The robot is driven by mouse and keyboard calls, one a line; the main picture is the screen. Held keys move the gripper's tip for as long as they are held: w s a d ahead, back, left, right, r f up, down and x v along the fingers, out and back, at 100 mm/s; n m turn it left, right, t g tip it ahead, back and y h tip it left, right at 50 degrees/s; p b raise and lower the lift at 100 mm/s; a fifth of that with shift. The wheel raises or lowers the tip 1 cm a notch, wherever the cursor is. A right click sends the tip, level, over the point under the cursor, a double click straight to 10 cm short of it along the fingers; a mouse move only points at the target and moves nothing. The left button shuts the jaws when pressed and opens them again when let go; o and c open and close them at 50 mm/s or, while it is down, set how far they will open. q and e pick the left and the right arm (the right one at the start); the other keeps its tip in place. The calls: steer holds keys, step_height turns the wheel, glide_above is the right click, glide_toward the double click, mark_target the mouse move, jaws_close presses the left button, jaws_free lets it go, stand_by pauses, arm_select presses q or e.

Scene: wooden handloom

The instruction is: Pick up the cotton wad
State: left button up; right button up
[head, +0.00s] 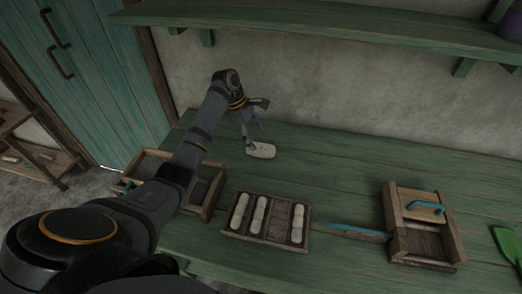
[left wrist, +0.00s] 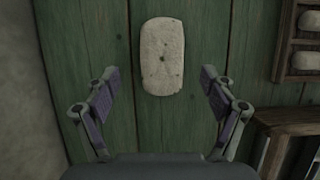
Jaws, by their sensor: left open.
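The cotton wad (head: 262,151) is a pale, flat, rounded oblong lying on the green plank table, toward the wall. In the left wrist view the wad (left wrist: 162,56) lies ahead of the fingers, lined up with the gap between them. My left gripper (head: 254,128) is above the table just beside the wad in the head view. In the left wrist view the left gripper (left wrist: 160,92) is open and empty, its two fingers apart on either side. My right gripper is not in view.
A wooden tray (head: 265,239) holds several pale rolls in front of the wad. An open wooden box (head: 205,208) stands partly behind my left arm. A wooden box with a blue handle (head: 457,245) stands at right. A shelf (head: 330,28) runs along the wall above.

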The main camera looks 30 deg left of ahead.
mark_target(260, 147)
arm_select(q)
steer(key=x, duration=0.4)
steer(key=shift+s+f, duration=0.15)
steer(key=shift+f, duration=0.25)
steer(key=c, duration=0.9)
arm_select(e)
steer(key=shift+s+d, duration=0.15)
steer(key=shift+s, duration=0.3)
arm_select(q)
steer(key=shift+r, duration=0.1)
steer(key=shift+r, duration=0.5)
step_height(260, 147, up, 3)
steer(key=shift+s+f, duration=0.15)
steer(key=s+d+r+p, duration=0.1)
steer(key=s+d+r, duration=0.1)
steer(key=s+r, duration=0.1)
steer(key=s+d+r+p, duration=0.1)
steer(key=s+d+r, duration=0.1)
steer(key=s, duration=0.3)
steer(key=s+d+r+p, duration=0.1)
steer(key=s+d+r, duration=0.1)
steer(key=s+r, duration=0.2)
steer(key=shift+s+r, duration=0.1)
steer(key=shift+s, duration=0.15)
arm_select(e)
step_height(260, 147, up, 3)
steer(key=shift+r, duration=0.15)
